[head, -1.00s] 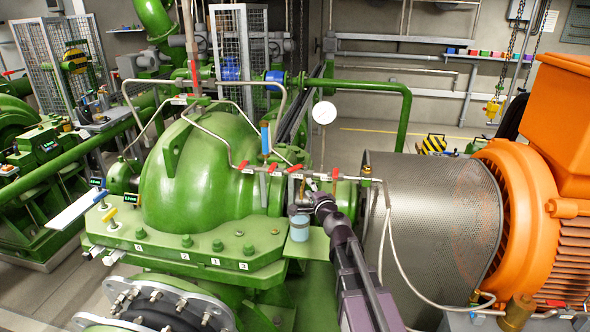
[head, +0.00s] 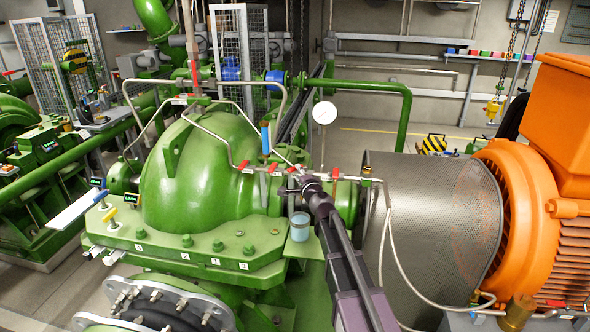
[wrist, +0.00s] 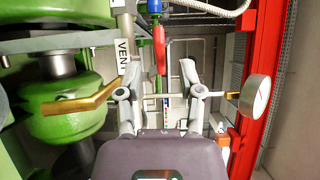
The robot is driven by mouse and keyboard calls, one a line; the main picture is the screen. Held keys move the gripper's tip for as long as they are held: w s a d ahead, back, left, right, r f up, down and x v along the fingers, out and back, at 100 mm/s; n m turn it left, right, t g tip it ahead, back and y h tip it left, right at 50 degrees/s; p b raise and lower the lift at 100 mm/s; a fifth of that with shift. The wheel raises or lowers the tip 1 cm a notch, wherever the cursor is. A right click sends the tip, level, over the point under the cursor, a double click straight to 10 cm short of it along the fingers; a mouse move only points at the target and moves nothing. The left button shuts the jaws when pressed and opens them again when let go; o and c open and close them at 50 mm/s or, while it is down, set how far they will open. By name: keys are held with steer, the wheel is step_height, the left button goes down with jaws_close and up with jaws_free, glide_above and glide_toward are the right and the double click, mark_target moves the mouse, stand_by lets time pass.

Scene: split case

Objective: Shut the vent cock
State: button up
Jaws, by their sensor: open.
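My gripper (wrist: 160,100) is open in the wrist view, with its two grey fingers apart and nothing held between them. A white tag reading VENT (wrist: 123,56) hangs just beyond the left finger. A red lever (wrist: 160,48) on a pipe shows beyond the gap between the fingers, apart from them. A brass handle (wrist: 75,105) lies at the left, its end close to the left finger. In the head view my gripper (head: 292,186) is at the row of small red levers, by the red lever (head: 272,168). The cock's body is largely hidden there.
A pressure gauge (head: 324,113) stands behind the lever row; a gauge also shows right of the fingers in the wrist view (wrist: 255,95). A pale blue cup (head: 299,228) sits on the green ledge below my arm. A blue lever (head: 265,138) stands upright to the left. A mesh guard (head: 425,225) is at the right.

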steer(key=shift+x, duration=2.05)
jaws_close()
